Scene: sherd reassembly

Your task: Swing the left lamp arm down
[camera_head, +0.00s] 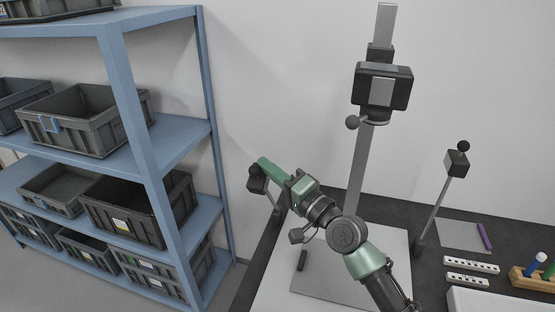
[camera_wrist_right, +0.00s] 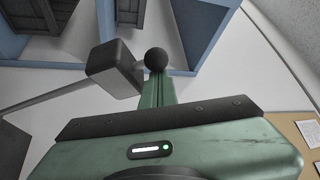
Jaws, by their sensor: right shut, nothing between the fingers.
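The left lamp arm ends in a dark lamp head (camera_head: 257,184) with a small round knob, left of the copy stand (camera_head: 362,150). In the right wrist view the dark block-shaped head (camera_wrist_right: 112,70), its black ball knob (camera_wrist_right: 156,59) and its thin rod (camera_wrist_right: 50,99) show. The lamp arm is raised, its head above the table edge. My right gripper (camera_head: 264,163) is shut and empty, its green fingers at the lamp head. In the wrist view its fingertips (camera_wrist_right: 158,82) overlap the knob; I cannot tell whether they touch. My arm partly hides the lamp's rod and base.
The right lamp arm (camera_head: 435,205) stands raised, its head (camera_head: 457,163) topped by a ball. A blue shelf (camera_head: 135,120) with grey bins stands close on the left. A purple stick (camera_head: 484,236), white scale bars (camera_head: 471,265) and a wooden holder (camera_head: 535,281) lie at the right.

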